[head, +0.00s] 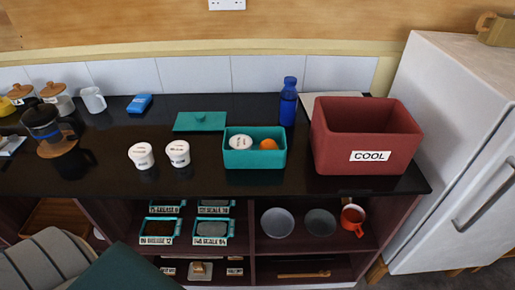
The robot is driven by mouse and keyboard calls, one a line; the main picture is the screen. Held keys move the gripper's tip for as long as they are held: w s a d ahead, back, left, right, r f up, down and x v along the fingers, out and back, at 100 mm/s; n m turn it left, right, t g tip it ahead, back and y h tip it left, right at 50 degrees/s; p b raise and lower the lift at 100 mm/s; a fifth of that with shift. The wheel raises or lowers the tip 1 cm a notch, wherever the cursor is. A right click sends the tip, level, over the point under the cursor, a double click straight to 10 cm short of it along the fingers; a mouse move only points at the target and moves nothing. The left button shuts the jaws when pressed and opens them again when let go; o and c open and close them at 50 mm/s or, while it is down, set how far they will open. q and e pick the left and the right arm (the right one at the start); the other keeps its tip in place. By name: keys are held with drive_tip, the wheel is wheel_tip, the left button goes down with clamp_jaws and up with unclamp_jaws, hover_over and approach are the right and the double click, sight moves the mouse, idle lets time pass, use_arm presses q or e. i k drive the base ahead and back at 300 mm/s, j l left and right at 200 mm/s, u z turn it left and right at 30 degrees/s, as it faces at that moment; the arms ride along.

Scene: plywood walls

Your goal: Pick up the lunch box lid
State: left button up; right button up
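The teal lunch box (240,161) stands open on the counter. It holds a white round tub (240,142) and an orange fruit (268,144). Neither of my grippers shows in the head view.
Two white tubs (142,155) stand in front of the lid. A blue bottle (288,101) and a large red COOL box (335,155) stand to the right. A glass coffee pot (45,128) is at the left. A white fridge (440,130) bounds the right.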

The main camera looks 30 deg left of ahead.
sight(215, 121)
drive_tip(key=u, duration=1.4)
drive_tip(key=i+j+z, duration=0.15)
drive_tip(key=j, duration=0.25)
drive_tip(key=i+j+z, duration=0.2)
drive_tip(key=j, duration=0.2)
drive_tip(key=i+j+z, duration=0.15)
drive_tip(key=j, duration=0.3)
drive_tip(key=j+z, duration=0.2)
drive_tip(key=j, duration=0.2)
